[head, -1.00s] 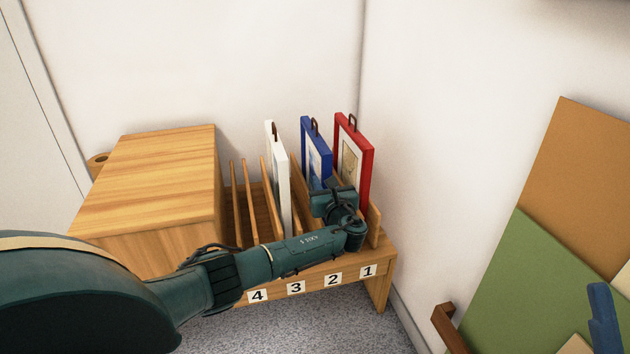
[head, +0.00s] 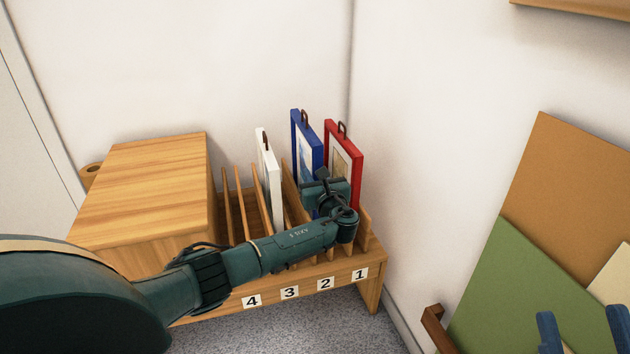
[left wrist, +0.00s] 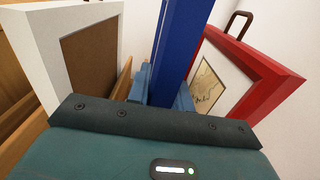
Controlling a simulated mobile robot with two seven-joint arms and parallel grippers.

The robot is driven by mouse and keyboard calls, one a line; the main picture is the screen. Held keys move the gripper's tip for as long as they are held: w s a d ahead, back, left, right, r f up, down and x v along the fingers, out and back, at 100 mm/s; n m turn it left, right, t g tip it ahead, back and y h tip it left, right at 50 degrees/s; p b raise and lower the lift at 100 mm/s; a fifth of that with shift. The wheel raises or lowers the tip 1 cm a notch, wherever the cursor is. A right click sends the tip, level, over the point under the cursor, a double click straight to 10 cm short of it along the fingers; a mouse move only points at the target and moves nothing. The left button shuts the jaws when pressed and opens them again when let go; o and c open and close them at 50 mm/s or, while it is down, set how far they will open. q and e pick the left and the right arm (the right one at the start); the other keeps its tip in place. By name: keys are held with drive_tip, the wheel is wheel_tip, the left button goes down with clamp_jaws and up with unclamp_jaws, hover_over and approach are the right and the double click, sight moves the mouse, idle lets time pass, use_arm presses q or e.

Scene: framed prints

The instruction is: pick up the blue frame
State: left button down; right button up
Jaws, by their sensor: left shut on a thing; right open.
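The blue frame (head: 304,150) stands upright in the slotted wooden rack (head: 338,285), between the white frame (head: 268,175) and the red frame (head: 345,150). Its top is higher than both neighbours. My left gripper (head: 322,186) is at its front edge. In the left wrist view the blue frame (left wrist: 180,50) runs down between the blue fingers of my left gripper (left wrist: 161,92), which are shut on it. The frame's lower part is hidden behind my arm. My right gripper (head: 582,332) is open and empty at the bottom right, with only its fingertips showing.
A wooden box (head: 150,190) stands left of the rack. Labels 4 to 1 mark the rack's front. White walls meet close behind and right of the rack. Coloured panels (head: 560,180) lean at the right. In the wrist view, white (left wrist: 45,60) and red (left wrist: 240,75) frames flank my fingers closely.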

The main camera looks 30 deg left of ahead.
sight(318, 159)
use_arm(q)
wheel_tip(318, 159, up, 6)
drive_tip(key=p, duration=0.3)
drive_tip(key=shift+r, duration=0.2)
wheel_tip(318, 159, up, 7)
drive_tip(key=p, duration=0.3)
drive_tip(key=shift+r, duration=0.15)
use_arm(e)
drive_tip(key=f+m+g+h, duration=0.1)
drive_tip(key=f+h, duration=0.1)
drive_tip(key=s+f+m+g+h, duration=0.1)
drive_tip(key=f+h, duration=0.1)
drive_tip(key=shift+s+f+m, duration=0.15)
drive_tip(key=shift+m, duration=0.15)
drive_tip(key=shift+d, duration=0.1)
